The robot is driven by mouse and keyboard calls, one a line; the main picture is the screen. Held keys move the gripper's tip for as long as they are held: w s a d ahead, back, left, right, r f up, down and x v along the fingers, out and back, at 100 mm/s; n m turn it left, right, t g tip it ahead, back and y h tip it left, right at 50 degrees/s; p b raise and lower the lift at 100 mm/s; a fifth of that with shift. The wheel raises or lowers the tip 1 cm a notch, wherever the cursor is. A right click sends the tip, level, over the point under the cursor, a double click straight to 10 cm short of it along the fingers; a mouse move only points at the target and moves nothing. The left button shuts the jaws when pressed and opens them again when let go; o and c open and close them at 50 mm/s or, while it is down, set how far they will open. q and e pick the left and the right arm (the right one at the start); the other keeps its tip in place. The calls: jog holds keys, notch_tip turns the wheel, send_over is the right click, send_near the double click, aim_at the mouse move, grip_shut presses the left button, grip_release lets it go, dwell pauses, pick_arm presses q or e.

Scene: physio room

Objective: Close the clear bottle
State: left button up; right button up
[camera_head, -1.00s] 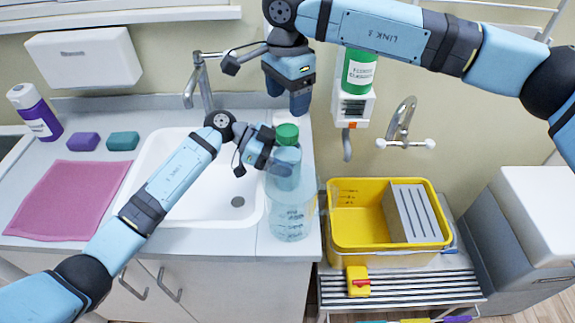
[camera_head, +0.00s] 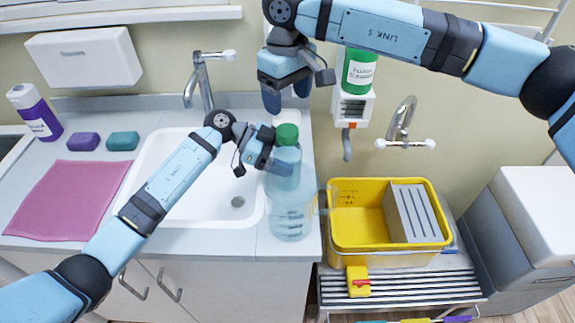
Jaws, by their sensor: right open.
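The clear bottle (camera_head: 287,180) stands upright on the counter right of the sink, with a green cap (camera_head: 287,134) at its top. I cannot tell whether the cap is tight. My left gripper (camera_head: 282,164) is at the bottle's upper body, just below the cap, and appears shut on it; its far finger is hidden. My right gripper (camera_head: 287,100) is above and slightly behind the cap, open and empty, its fingers pointing down and apart from the cap.
The sink (camera_head: 160,190) is left. A yellow tub (camera_head: 355,215) stands on a slatted trolley at right. A green-labelled dispenser (camera_head: 358,75) hangs on the wall behind.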

aim_at(287, 130)
dwell(0.3)
jog(key=shift+f, duration=4)
jog(key=c, duration=0.9)
jog(key=o, duration=1)
jog(key=shift+c, duration=0.2)
jog(key=shift+r, duration=2.25)
